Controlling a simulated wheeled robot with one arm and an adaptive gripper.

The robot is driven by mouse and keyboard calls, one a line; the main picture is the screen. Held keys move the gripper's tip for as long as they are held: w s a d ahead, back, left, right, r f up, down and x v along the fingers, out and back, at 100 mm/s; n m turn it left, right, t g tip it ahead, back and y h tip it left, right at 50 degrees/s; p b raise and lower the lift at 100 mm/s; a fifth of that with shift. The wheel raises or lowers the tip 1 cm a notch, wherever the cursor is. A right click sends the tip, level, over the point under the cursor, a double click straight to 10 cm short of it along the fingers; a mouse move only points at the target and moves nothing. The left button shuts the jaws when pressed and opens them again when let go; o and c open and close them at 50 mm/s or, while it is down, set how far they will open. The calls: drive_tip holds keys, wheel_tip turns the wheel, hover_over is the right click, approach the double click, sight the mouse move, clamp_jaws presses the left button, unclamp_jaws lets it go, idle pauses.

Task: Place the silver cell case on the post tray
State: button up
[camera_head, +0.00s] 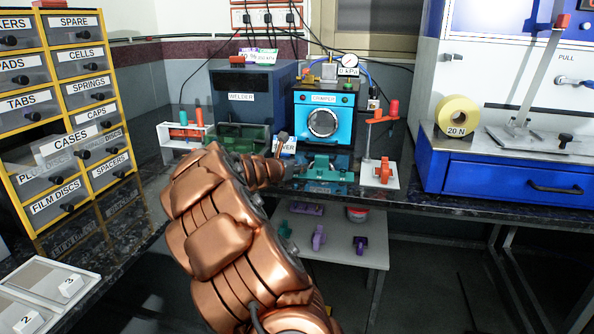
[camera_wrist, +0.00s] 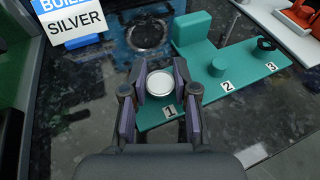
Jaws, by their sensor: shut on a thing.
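The silver cell case (camera_wrist: 158,83) is a small round disc between the fingertips of my gripper (camera_wrist: 160,79) in the wrist view. My gripper is shut on it. The teal post tray (camera_wrist: 245,65) lies below and to the right, with labels 1, 2 and 3, a short post by 2 and a black ring by 3. The case is over the label 1 end; I cannot tell if it touches the tray. In the head view the tray (camera_head: 322,172) sits on the dark bench in front of the crimper, partly hidden by my gripper.
A "BUILD SILVER" sign (camera_wrist: 75,22) stands at the upper left of the wrist view. The blue crimper (camera_head: 324,121) and welder (camera_head: 240,92) stand behind the tray. A white stand with red tools (camera_head: 381,172) is to its right. A yellow drawer cabinet (camera_head: 45,135) is at left.

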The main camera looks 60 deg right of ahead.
drive_tip(key=o, duration=0.7)
drive_tip(key=shift+r, duration=0.15)
drive_tip(key=p+v, duration=0.2)
drive_tip(key=v, duration=1)
